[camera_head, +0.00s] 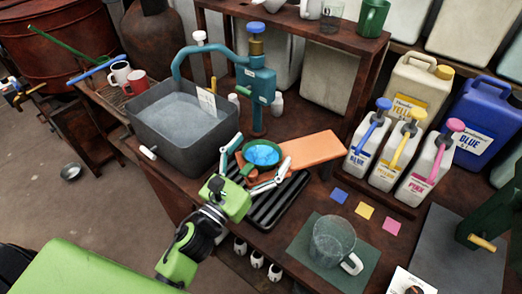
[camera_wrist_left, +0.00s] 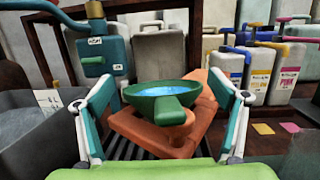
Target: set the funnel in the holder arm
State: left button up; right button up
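A green funnel (camera_head: 248,150) with a bright blue inside sits over an orange piece beside the teal pump post in the head view. In the left wrist view the funnel (camera_wrist_left: 137,98) is upright, with its green handle (camera_wrist_left: 170,111) pointing towards me. My left gripper (camera_head: 262,154) is open, one finger on each side of the funnel and its handle, with visible gaps. The flat orange piece (camera_head: 314,150) reaches right from under the funnel; I cannot tell whether it is the holder arm or how the funnel rests on it. My right gripper is not in view.
A grey water vat (camera_head: 165,145) stands left of the teal pump (camera_head: 262,84). A black ribbed tray (camera_head: 283,202) lies in front. Pump bottles (camera_head: 425,170) stand at the right. A clear jug (camera_head: 331,241) sits on a green mat (camera_head: 301,244), with colour cards beyond it.

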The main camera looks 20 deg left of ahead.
pick_arm(q)
jog(key=v, duration=1.2)
